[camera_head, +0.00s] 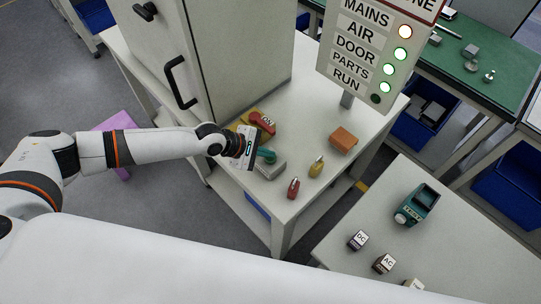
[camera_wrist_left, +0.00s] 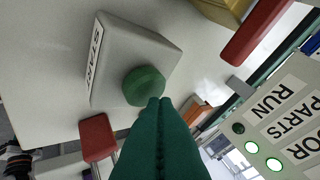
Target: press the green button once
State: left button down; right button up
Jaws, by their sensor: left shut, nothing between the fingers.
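The green button (camera_wrist_left: 145,82) is a dark green knob on a grey box (camera_wrist_left: 128,48) labelled START, seen in the left wrist view. In the head view the grey box (camera_head: 270,171) sits on the white table, and my gripper covers most of the button. My left gripper (camera_head: 267,155) has teal fingers and is shut with nothing between them. In the left wrist view its fingertips (camera_wrist_left: 160,102) overlap the edge of the button. I cannot tell whether they touch it. My right gripper is not in view.
A red-handled switch on a yellow base (camera_head: 262,122) stands behind the box. An orange block (camera_head: 343,140) and small red (camera_head: 293,188) and yellow (camera_head: 317,167) pieces lie to the right. The sign panel (camera_head: 373,50) shows RUN dark, its other lamps lit. A grey cabinet (camera_head: 225,60) stands behind left.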

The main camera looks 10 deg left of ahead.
aim_at(266, 159)
pick_arm(q)
jog(key=shift+f, duration=0.55)
jog(key=shift+r, duration=0.1)
dwell(0.5)
jog(key=shift+r+p, duration=0.85)
jog(key=shift+r, duration=0.05)
notch_tip(266, 159, up, 5)
jog(key=p, duration=0.5)
jog(key=shift+p, duration=0.3)
dwell(0.3)
